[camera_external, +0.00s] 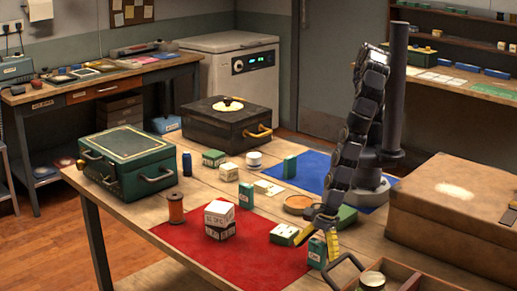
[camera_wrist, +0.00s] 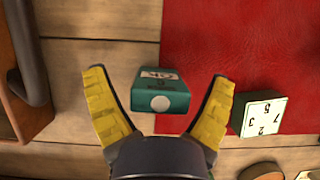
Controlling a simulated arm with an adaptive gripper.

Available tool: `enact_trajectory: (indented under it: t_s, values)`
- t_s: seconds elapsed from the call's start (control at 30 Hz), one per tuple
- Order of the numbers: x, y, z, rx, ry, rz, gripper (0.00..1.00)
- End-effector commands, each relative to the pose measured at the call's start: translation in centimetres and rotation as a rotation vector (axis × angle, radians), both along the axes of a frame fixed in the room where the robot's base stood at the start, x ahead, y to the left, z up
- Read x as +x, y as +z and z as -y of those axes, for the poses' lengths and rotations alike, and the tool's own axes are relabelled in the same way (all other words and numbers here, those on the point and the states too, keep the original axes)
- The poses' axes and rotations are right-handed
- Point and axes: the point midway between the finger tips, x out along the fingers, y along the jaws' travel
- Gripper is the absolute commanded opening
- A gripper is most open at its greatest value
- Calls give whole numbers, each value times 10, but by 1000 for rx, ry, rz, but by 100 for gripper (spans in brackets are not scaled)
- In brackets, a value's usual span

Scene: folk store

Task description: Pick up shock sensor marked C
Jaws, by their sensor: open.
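My gripper (camera_external: 318,238) is open, its yellow fingers pointing down near the red mat's right edge. In the wrist view the open gripper (camera_wrist: 158,78) has a small green box (camera_wrist: 160,97) between and slightly beyond its fingers, apart from both. The box has a white label with dark marks and a white dot. In the external view this green box (camera_external: 317,254) stands just under the fingers, partly hidden by them. I cannot read a letter C on it or on any other box, so I cannot tell which is the shock sensor marked C.
A green box with a white numbered top (camera_wrist: 263,113) lies right of the gripper in the wrist view. A white carton (camera_external: 220,220) and an orange spool (camera_external: 176,208) stand left. A wooden tray (camera_external: 408,283) and brown case (camera_external: 460,210) are close on the right.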

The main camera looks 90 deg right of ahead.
Motion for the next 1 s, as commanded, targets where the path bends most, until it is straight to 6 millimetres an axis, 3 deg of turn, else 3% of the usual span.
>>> enact_trajectory:
  t_s: [0.03,0.17,0.67,1.0]
  values:
    - [0,0,0,0,0,0,74]
    - [0,0,0,0,0,0,19]
    - [0,7,-1,1,1,0,17]
    - [0,64,-2,8,-1,1,17]
